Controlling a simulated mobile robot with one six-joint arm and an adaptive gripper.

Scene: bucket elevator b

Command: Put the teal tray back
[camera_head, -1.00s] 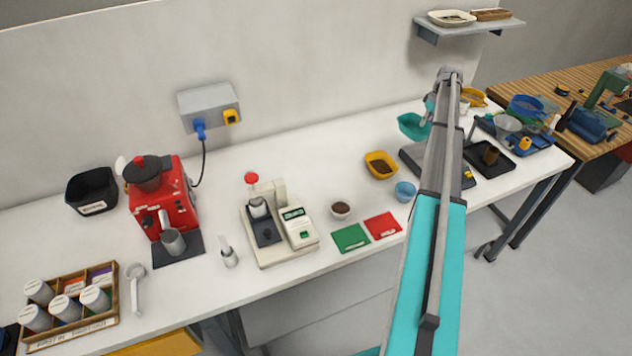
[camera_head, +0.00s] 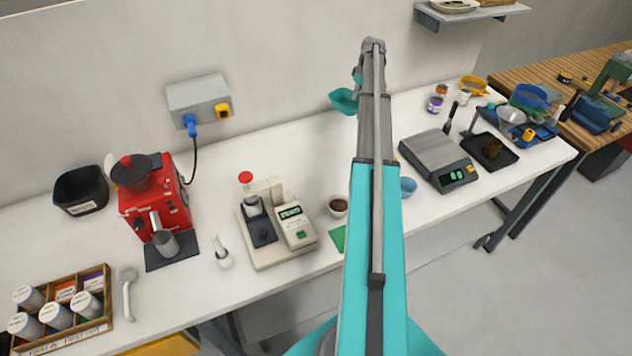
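The teal tray (camera_head: 343,101) is a small scoop-like dish. It hangs in the air over the back of the white bench, just left of the end of my arm. My gripper (camera_head: 357,84) is at the far end of the arm, mostly hidden by the arm's own links. The tray has travelled with it, so it looks shut on the tray's near edge, though the fingers themselves are too small to make out. Whether the tray holds anything cannot be seen.
The grey scale (camera_head: 437,155) stands right of my arm, its top bare. A black tray (camera_head: 490,152) lies beyond it. The moisture meter (camera_head: 275,225), brown-filled cup (camera_head: 338,206) and red grinder (camera_head: 155,205) stand to the left. A wall shelf (camera_head: 470,16) is at top right.

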